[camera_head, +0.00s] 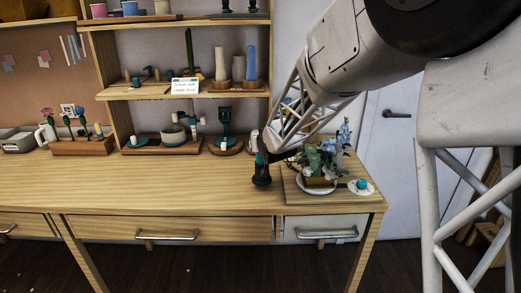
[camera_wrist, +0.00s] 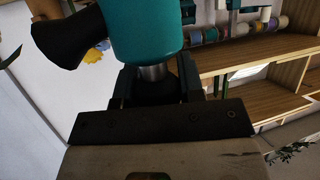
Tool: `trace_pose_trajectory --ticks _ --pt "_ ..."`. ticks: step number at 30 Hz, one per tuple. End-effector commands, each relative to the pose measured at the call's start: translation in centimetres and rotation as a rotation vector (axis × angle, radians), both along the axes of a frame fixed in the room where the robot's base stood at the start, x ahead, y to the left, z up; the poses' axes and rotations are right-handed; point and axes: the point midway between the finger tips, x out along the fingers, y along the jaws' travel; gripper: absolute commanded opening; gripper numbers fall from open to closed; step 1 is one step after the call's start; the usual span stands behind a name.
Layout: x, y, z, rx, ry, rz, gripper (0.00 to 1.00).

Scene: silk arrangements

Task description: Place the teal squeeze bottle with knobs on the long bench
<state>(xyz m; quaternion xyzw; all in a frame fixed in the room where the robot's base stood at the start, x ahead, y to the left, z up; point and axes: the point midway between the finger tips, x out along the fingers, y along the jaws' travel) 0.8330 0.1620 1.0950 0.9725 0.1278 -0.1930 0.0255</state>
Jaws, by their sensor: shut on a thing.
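The teal squeeze bottle (camera_wrist: 145,30) fills the top of the wrist view. A dark knob (camera_wrist: 66,38) sticks out to its left, and a silvery neck and dark part sit between my fingers. My gripper (camera_wrist: 158,80) is shut on this dark end. In the head view my gripper (camera_head: 268,153) reaches down at the right part of the long bench (camera_head: 180,195), left of the wooden board. The held bottle (camera_head: 261,174) looks mostly dark there and hangs at the bench top; I cannot tell whether it touches.
A wooden board (camera_head: 310,197) with a plant on a plate (camera_head: 317,187) and a small teal item (camera_head: 362,185) is just right of the bottle. Wooden trays (camera_head: 160,147) with ware line the back. The bench's front and middle are clear.

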Motion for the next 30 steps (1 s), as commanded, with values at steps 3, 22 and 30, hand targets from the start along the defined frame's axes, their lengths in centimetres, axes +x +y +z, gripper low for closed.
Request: trace_pose_trajectory --ticks 3,22,30 --pt "0.0 0.0 -1.2 -0.001 0.002 0.000 0.00" --pt "0.0 0.0 -3.3 0.000 0.000 0.000 0.00" --pt "0.0 0.0 -3.4 0.000 0.001 0.000 0.61"
